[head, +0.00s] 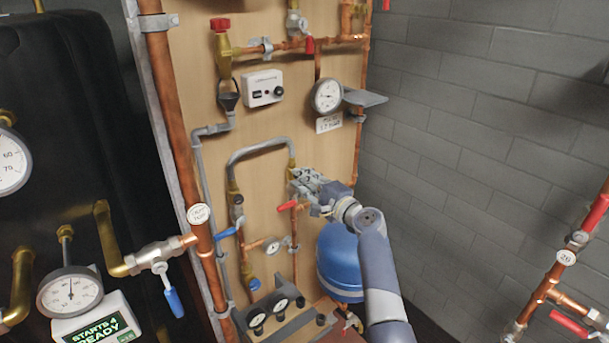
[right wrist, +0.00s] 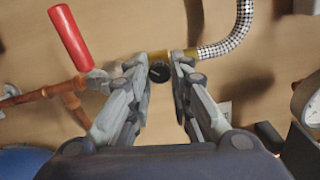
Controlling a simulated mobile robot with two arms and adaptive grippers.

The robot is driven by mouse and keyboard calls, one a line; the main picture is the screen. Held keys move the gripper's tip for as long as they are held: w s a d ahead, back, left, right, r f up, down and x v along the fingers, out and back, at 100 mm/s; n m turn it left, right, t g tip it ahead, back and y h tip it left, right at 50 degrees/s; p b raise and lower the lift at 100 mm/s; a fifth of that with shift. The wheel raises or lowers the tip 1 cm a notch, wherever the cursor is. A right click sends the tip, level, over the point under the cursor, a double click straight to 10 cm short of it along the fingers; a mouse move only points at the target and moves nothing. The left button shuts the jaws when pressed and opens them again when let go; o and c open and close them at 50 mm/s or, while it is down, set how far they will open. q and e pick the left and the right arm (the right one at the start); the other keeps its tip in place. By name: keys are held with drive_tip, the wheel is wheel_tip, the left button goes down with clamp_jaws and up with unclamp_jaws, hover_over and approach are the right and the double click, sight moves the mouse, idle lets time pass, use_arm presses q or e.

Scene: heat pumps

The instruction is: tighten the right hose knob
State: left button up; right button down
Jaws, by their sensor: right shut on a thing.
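The grey hose (head: 258,146) arches between two brass fittings on the wooden board. My right gripper (head: 306,184) is at the hose's right end in the head view and hides the right knob there. In the right wrist view, the dark round right hose knob (right wrist: 160,71) sits between the fingertips of my right gripper (right wrist: 160,64), which is shut on it. The braided hose (right wrist: 240,28) bends away from the brass fitting beside the knob. The left hose knob (head: 238,199) shows dark on the left fitting. My left gripper is not in view.
A red-handled valve (right wrist: 70,38) is close to the left finger in the wrist view. Copper pipes run along the board.

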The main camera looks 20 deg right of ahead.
drive_tip(key=shift+m+p, duration=2.5)
drive_tip(key=shift+m, duration=2)
drive_tip(key=c, duration=1.4)
unclamp_jaws()
drive_tip(key=v, duration=1.2)
